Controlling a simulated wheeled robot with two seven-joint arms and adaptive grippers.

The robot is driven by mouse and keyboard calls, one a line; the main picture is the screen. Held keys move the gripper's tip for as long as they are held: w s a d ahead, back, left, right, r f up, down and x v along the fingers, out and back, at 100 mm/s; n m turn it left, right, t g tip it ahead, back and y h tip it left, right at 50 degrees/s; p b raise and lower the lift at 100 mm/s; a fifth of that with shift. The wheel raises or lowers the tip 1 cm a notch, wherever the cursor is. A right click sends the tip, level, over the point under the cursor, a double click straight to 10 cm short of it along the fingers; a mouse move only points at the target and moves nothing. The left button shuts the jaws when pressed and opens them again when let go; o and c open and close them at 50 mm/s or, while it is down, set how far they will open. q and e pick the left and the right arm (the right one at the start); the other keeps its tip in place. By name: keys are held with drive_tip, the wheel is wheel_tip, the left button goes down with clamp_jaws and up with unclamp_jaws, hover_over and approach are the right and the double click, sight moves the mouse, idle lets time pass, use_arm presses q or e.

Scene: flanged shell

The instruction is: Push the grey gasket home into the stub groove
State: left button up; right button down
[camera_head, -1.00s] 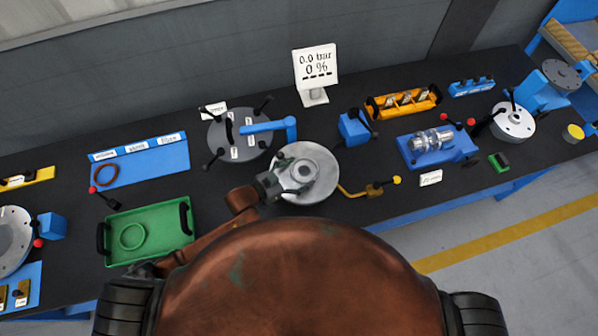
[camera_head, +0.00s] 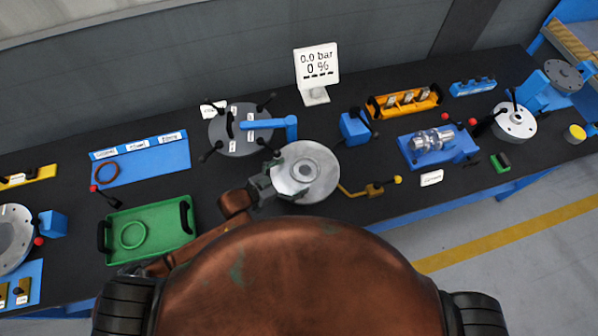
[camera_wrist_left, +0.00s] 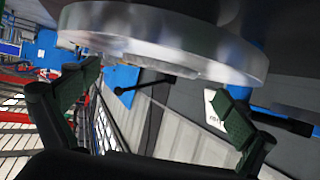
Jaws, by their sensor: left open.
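The round metal flange of the stub (camera_head: 322,190) lies face up near the middle of the bench in the head view. A grey ring with a darker centre (camera_head: 306,172) shows at its middle; I cannot tell if this is the gasket or how deep it sits. My left gripper (camera_head: 265,186) is at the flange's left edge. In the left wrist view the gripper (camera_wrist_left: 157,92) is open, its two green-padded fingers apart with nothing between them. The pale disc edge (camera_wrist_left: 165,45) crosses the top of that view, beyond the fingers. My right gripper is out of view.
A green tray (camera_head: 168,248) with a green ring stands at left, and a blue board (camera_head: 160,165) with a brown ring behind it. A dark round plate with a blue arm (camera_head: 270,124) stands behind the flange.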

use_arm(q)
drive_tip(key=v, duration=0.9)
idle(0.3)
